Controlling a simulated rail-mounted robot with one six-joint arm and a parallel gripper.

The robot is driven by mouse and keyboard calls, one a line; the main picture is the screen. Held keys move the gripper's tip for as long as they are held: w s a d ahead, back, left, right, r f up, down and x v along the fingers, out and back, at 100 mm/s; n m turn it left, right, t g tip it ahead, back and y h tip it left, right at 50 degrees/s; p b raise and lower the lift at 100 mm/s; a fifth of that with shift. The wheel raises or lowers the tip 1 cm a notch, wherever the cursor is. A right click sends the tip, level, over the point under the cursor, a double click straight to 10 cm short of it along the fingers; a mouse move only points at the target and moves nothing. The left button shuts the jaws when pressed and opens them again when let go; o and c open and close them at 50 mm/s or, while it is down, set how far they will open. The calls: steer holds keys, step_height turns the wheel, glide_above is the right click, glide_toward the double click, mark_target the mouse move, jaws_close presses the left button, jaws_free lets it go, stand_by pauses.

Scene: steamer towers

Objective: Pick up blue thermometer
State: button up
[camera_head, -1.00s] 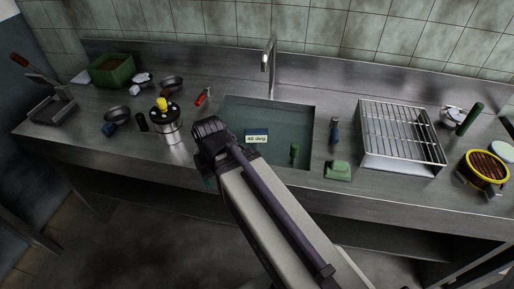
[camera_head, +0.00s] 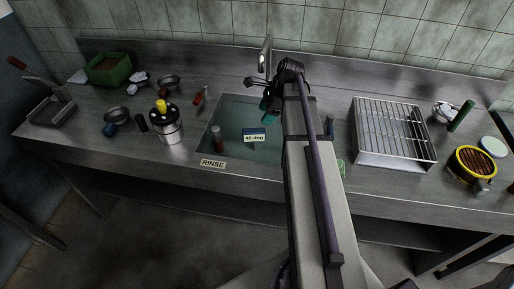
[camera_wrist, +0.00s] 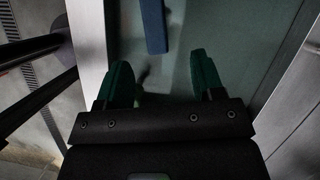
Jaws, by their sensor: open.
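The blue thermometer (camera_head: 254,135) appears to be the small blue block with a white "40 deg" face in the sink. A blue bar (camera_wrist: 154,24), which looks like the same thing, shows beyond my fingertips in the wrist view. My gripper (camera_head: 268,112), with dark green fingers, is over the right part of the sink, up and right of the block in the head view. In the wrist view my gripper (camera_wrist: 160,72) is open with nothing between its fingers. My arm hides the sink's right side.
The tap (camera_head: 266,58) stands close behind my gripper. A reddish-brown item (camera_head: 217,138) is in the sink's left side. A yellow-topped canister (camera_head: 167,124) stands left.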

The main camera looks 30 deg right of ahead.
mark_target(256, 130)
steer(key=shift+m, duration=0.3)
steer(key=b+x, duration=0.5)
steer(key=x, duration=0.1)
steer(key=shift+s+b, duration=0.1)
steer(key=shift+b, duration=0.2)
steer(key=b+x, duration=0.4)
steer(key=x, duration=0.1)
steer(key=shift+s+b, duration=0.2)
steer(key=shift+b, duration=0.1)
steer(key=shift+w+a+f, duration=0.1)
steer(key=shift+a, duration=0.05)
steer(key=shift+r, duration=0.25)
jaws_close()
step_height(256, 130, up, 10)
steer(key=p, duration=1)
steer(key=shift+r+p, duration=0.15)
steer(key=shift+p, duration=0.2)
steer(key=c, duration=0.7)
jaws_free()
jaws_close()
